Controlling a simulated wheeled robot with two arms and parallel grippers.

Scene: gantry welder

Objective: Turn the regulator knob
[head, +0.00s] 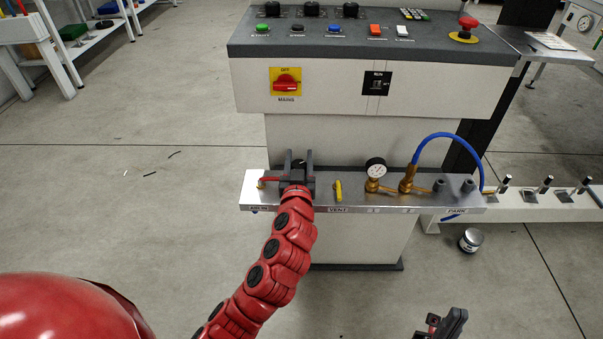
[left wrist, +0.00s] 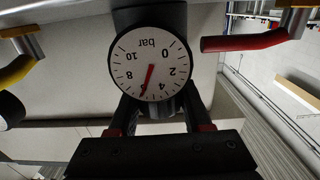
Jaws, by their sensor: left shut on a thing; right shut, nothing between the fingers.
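The regulator stands on the metal manifold shelf (head: 355,202), mostly hidden by my left gripper in the head view. In the left wrist view its round white gauge (left wrist: 150,63), marked "bar", appears upside down, with its red needle near 6. My left gripper (head: 298,160) is shut on the regulator knob (left wrist: 165,108), with one finger on each side of it below the gauge in the left wrist view. The knob is largely hidden behind the gripper. My right gripper (head: 445,323) is shut and empty, low at the front, far from the shelf.
A red lever (head: 271,179) is close left of my left gripper, and a yellow lever (head: 338,190) stands to its right. A second gauge (head: 376,168) and a blue hose (head: 437,137) are further right. The control panel (head: 370,45) rises behind. A small can (head: 471,240) is on the floor.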

